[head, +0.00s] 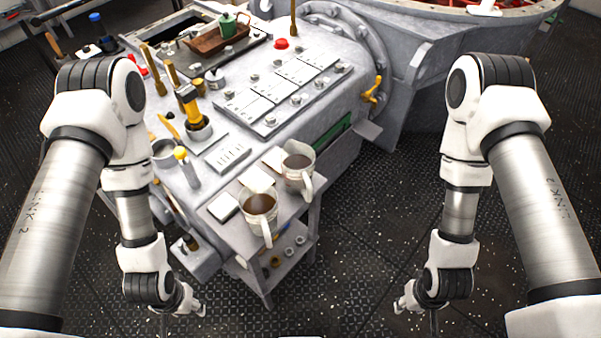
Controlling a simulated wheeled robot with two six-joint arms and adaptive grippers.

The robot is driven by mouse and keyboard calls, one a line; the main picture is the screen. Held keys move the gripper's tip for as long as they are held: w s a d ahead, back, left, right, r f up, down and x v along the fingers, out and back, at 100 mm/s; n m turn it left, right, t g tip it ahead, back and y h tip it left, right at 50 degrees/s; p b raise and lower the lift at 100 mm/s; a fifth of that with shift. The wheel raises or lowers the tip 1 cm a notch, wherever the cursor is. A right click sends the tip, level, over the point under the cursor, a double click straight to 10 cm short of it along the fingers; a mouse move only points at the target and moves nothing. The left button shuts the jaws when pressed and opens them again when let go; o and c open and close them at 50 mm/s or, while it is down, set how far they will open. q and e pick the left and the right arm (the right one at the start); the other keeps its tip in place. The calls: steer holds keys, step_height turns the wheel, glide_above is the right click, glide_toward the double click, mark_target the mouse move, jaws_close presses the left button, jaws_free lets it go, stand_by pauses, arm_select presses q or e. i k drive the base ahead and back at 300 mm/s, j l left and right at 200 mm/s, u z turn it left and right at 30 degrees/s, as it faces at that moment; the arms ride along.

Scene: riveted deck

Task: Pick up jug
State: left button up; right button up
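Two clear jugs with handles and dark brown liquid stand upright on a small grey side shelf. The nearer jug (258,207) is at the shelf's front, its handle toward me. The farther jug (298,168) is behind it to the right, its handle at its right side. My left gripper (182,312) hangs low at the bottom edge, left of the shelf and apart from both jugs. My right gripper (418,312) hangs low at the bottom right, also well apart from them. Both grippers are small and partly cut off, so their finger opening is unclear.
The shelf (285,212) also bears pale square pads and joins a large grey riveted machine (335,95) with knobs, levers and a red button (281,43). A small green pot (228,24) sits on a brown tray at the back. The dark floor (350,240) right of the shelf is clear.

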mark_target(298, 159)
steer(key=l+u, duration=0.45)
steer(key=l, duration=0.35)
steer(key=l+u, duration=0.4)
steer(key=l, duration=0.4)
steer(key=u, duration=0.7)
